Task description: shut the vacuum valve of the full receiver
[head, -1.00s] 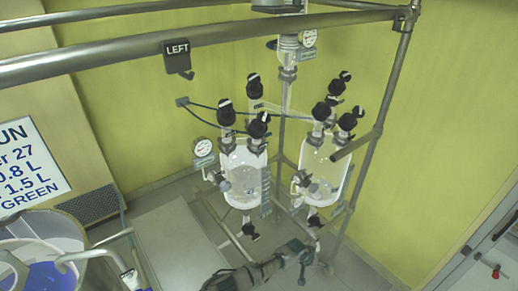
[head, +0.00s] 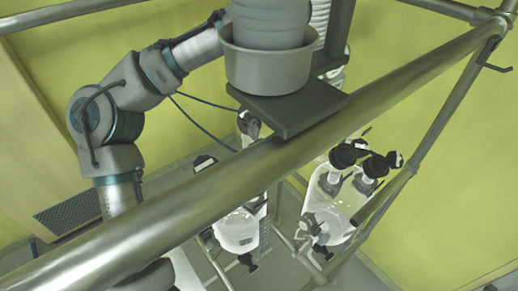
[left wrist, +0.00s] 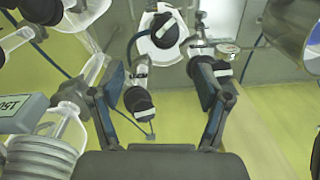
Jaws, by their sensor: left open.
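Two glass receivers hang in the frame in the head view: the left one (head: 238,232) and the right one (head: 332,205). I cannot tell which is full. Black valve knobs (head: 342,156) top the right receiver; the left one's top is mostly hidden by a rail and a pot-like part. My left arm comes in from the left and its gripper is hidden there. In the left wrist view my left gripper (left wrist: 160,78) is open, with a black-capped valve (left wrist: 138,99) showing between its fingers, apparently not gripped. Another black knob (left wrist: 165,30) is beyond.
A thick steel rail (head: 200,205) crosses the head view in front of the receivers. A grey pot-like part on a plate (head: 266,72) stands above it.

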